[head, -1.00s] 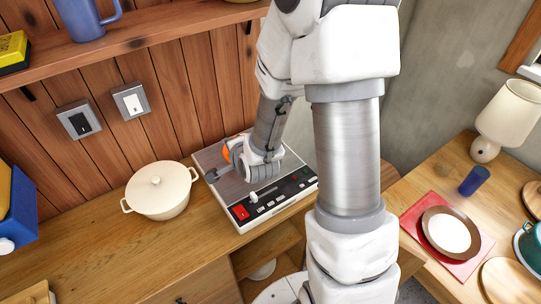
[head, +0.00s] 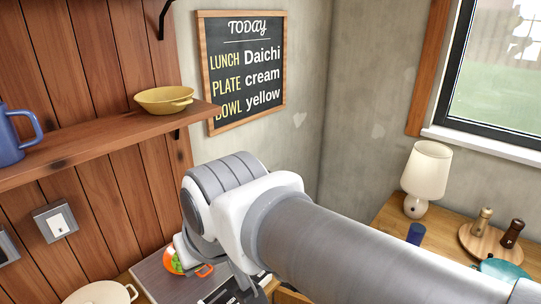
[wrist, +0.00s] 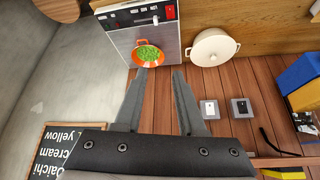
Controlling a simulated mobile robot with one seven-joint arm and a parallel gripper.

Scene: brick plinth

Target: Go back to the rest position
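My gripper (wrist: 160,76) shows in the wrist view with its two fingers apart and nothing between them. Beyond the fingertips, an orange pan (wrist: 136,60) holding green peas (wrist: 149,53) sits on the grey cooktop (wrist: 112,40). The fingers are apart from the pan as far as I can tell. In the head view my arm crosses the lower right, and its wrist partly hides the orange pan (head: 198,270) and the cooktop (head: 155,278). My gripper's fingers are not clear in the head view.
A cream pot (wrist: 213,47) stands beside the cooktop. A shelf (head: 95,143) holds a yellow bowl (head: 164,99) and a blue mug (head: 14,138). A chalkboard (head: 245,65) hangs on the wall. A lamp (head: 426,177) and a blue cup (head: 415,234) stand on the right counter.

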